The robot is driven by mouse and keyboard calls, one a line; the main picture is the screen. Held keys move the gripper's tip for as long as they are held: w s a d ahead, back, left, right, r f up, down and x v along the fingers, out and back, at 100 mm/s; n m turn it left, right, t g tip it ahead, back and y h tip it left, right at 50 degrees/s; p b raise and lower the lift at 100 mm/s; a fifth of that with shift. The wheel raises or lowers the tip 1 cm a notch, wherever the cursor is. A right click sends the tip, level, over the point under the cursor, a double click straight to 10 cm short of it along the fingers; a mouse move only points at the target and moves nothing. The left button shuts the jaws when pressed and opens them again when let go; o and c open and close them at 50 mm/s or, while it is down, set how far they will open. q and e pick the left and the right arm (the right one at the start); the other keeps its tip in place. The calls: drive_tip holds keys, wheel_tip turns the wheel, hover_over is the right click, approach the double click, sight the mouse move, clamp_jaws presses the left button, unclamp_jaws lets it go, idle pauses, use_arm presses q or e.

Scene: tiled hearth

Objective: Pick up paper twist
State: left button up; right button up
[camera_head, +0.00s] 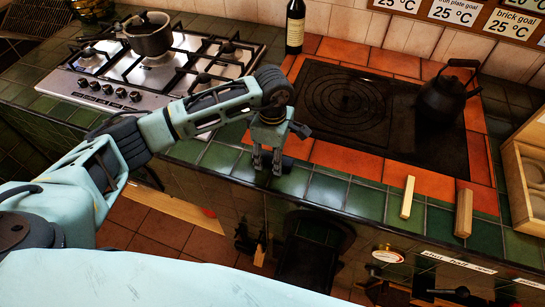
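No thing shows plainly as a paper twist. A pale, narrow stick-like piece (407,197) lies on the green tiles at the counter's front edge, right of centre; I cannot tell whether it is paper or wood. My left gripper (267,164) points down over the front green tiles, well to the left of that piece. Its two fingers are apart, with no thing seen between them. A small dark object (287,166) is right beside the fingers, partly hidden by them. My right gripper is out of view.
A tan wooden block (463,212) stands near the front edge. A black kettle (447,98) sits on the dark hotplate (350,97). A pot (149,34) is on the gas hob (105,92). A dark bottle (295,27) stands behind. A wooden tray (516,190) is far right.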

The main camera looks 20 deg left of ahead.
use_arm(q)
drive_tip(key=c, duration=0.7)
drive_tip(key=shift+r, duration=0.1)
drive_tip(key=shift+c, duration=0.2)
